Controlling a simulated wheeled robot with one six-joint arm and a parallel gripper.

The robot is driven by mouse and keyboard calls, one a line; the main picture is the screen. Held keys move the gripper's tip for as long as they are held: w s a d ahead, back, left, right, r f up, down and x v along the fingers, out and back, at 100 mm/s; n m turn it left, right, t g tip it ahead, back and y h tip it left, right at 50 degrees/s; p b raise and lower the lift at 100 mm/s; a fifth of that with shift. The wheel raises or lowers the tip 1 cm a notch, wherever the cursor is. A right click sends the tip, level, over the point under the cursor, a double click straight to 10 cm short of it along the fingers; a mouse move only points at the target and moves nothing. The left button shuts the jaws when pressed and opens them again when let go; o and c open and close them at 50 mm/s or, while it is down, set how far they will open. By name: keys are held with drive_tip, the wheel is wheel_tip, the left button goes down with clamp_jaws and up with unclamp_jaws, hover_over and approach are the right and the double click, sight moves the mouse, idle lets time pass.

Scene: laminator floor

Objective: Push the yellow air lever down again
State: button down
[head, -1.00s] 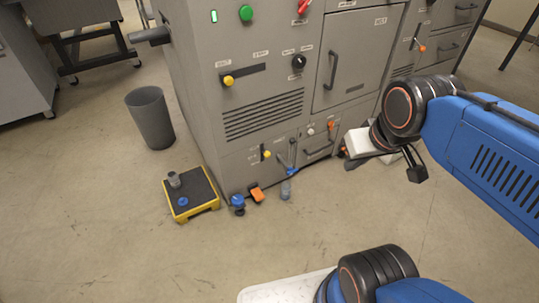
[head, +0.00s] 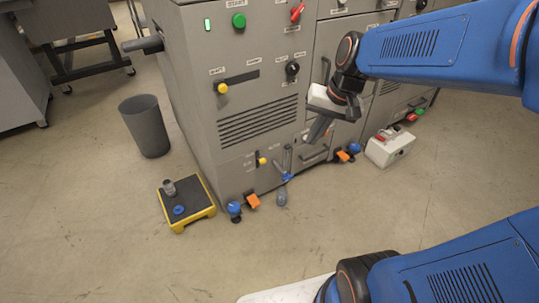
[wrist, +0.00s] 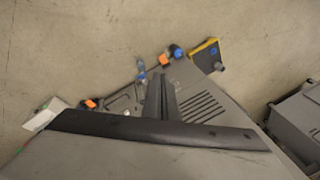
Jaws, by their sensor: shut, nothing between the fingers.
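A small yellow-knobbed lever (head: 262,161) sits in a short upright slot low on the front of the grey machine (head: 215,150). A second yellow knob (head: 222,88) sits at the left end of a level slot higher up. The labels are too small to read, so I cannot tell for sure which is the air lever. My gripper (head: 312,136) is shut and empty, its dark fingers pointing down in front of the machine, right of both knobs. It also shows in the wrist view (wrist: 160,78). Neither yellow knob is clear there.
A yellow-edged step (head: 187,224) with small parts on it stands on the floor left of the machine. A grey bin (head: 146,127) stands behind it. Blue and orange items (head: 252,201) lie at the machine's foot. A white button box (head: 390,149) stands right. The front floor is open.

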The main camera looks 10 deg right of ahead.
drive_tip(key=w+d+f+m+y, duration=0.1)
drive_tip(key=w+f+m, duration=0.2)
drive_tip(key=w+f, duration=0.4)
drive_tip(key=w+d+f+m+g+y, duration=0.1)
drive_tip(key=w+f+m+y, duration=0.1)
drive_tip(key=w+f, duration=0.6)
drive_tip(key=w+d+f+m+y, duration=0.1)
drive_tip(key=w+f+m, duration=0.3)
drive_tip(key=w+f, duration=0.4)
drive_tip(key=w+y, duration=0.1)
drive_tip(key=w, duration=0.5)
drive_tip(key=shift+f+m, duration=0.15)
drive_tip(key=shift+m, duration=0.15)
drive_tip(key=shift+f, duration=0.1)
approach(261, 160)
drive_tip(key=f, duration=0.1)
drive_tip(key=w+a+f, duration=0.1)
drive_tip(key=f, duration=0.1)
drive_tip(key=a+f, duration=0.1)
drive_tip(key=f, duration=0.1)
drive_tip(key=shift+w+f, duration=0.1)
drive_tip(key=shift+w, duration=0.05)
drive_tip(key=shift+f, duration=0.15)
